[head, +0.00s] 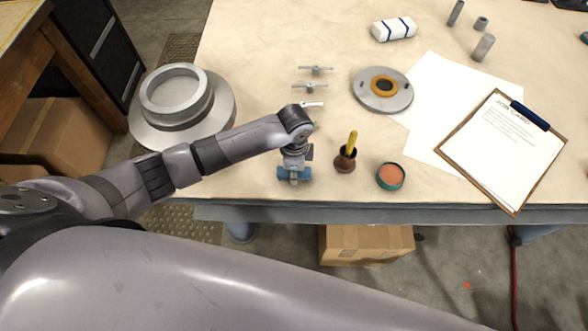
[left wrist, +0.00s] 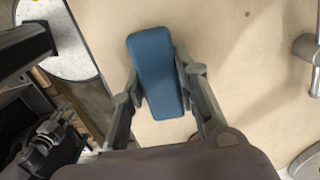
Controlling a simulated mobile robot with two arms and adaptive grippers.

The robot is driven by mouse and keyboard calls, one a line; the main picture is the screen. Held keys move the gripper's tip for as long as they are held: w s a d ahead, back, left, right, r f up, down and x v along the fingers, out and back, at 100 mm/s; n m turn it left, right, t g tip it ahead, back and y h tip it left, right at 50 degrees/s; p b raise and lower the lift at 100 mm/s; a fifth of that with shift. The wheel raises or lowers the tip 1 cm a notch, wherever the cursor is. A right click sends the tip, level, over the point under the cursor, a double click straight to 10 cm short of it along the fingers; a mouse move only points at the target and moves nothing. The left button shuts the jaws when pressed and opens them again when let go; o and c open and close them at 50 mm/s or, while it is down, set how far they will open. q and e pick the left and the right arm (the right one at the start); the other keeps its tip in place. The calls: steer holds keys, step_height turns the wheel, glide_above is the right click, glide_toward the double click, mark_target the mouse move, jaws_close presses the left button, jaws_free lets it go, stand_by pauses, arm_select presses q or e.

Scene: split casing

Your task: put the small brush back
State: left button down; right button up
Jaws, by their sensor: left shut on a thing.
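My left gripper (head: 293,175) is low over the table near its front edge. It is shut on a blue block-like thing (left wrist: 155,75), which lies between the two fingers in the left wrist view. The blue thing shows on both sides of the gripper in the head view. Its underside is hidden, so I cannot tell if it touches the table or has bristles. Just right of it, a brown pot (head: 344,163) holds an upright yellow handle (head: 352,141), which may be a small brush; its lower end is hidden. My right gripper is not in view.
A teal tin with orange contents (head: 390,176) stands right of the pot. Behind are metal T-shaped parts (head: 316,70), a round grey plate (head: 368,97), paper sheets (head: 430,80) and a clipboard (head: 500,150). A large metal flange (head: 215,117) lies left.

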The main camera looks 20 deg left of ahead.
arm_select(q)
steer(key=shift+f, duration=0.15)
steer(key=c, duration=1.2)
jaws_free()
step_height(320, 180, up, 12)
steer(key=shift+r+b, duration=0.25)
steer(key=shift+b, duration=0.3)
